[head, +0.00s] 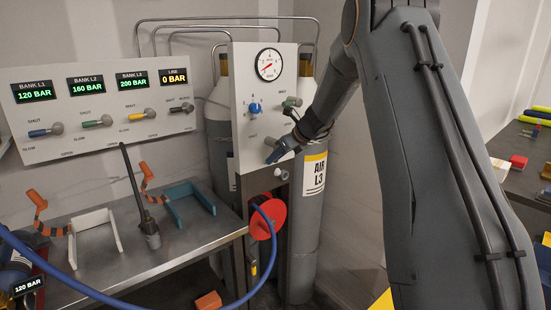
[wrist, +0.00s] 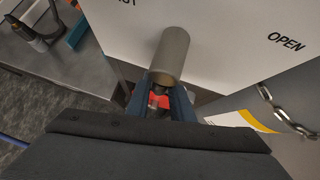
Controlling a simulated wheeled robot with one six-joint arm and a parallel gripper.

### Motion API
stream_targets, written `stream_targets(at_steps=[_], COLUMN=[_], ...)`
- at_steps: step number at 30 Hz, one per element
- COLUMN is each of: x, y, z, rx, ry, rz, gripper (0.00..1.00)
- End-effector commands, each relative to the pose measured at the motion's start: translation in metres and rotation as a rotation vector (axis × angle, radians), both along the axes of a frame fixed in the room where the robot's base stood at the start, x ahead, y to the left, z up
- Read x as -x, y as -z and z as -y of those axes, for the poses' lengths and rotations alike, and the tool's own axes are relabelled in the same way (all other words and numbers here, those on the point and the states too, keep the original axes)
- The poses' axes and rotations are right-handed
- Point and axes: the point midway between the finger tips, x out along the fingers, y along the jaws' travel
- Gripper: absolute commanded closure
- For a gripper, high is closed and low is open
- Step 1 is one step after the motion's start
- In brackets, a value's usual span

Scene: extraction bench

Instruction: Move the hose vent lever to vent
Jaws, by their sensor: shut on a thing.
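My gripper (head: 273,156) is at the panel's lower part, below these. In the wrist view my gripper (wrist: 158,101) is shut on the handle below a grey cylindrical hub (wrist: 169,55), which I take for the hose vent lever. The fingers hide most of the handle. Red shows between them; I cannot tell if it is the handle or something behind. "OPEN" is printed to the right of the hub; the left label is cut off.
A red disc (head: 279,213) and a blue hose (head: 262,222) are below the panel. A grey cylinder marked AIR L3 (head: 314,172) stands close behind at right. The steel bench (head: 170,243) with holders and a bank panel (head: 30,115) is at left.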

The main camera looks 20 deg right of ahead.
Motion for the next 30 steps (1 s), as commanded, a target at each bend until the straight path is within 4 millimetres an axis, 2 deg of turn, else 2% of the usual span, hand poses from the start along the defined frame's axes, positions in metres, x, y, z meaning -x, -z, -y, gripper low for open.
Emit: stream_targets(at_steps=[8,9,11,12,22,30], x=[-0.001,0.000,-0.001,0.000,0.002,0.023], y=[0.000,0.000,0.000,0.000,-0.003,-0.030], z=[0.002,0.002,0.002,0.001,0.002,0.017], rx=[0.003,0.003,0.002,0.002,0.001,0.002], ry=[0.002,0.002,0.001,0.001,0.000,0.002], rz=[0.002,0.002,0.002,0.002,0.002,0.004], gripper=[1.00,0.73,0.63,0.61,0.61,0.61])
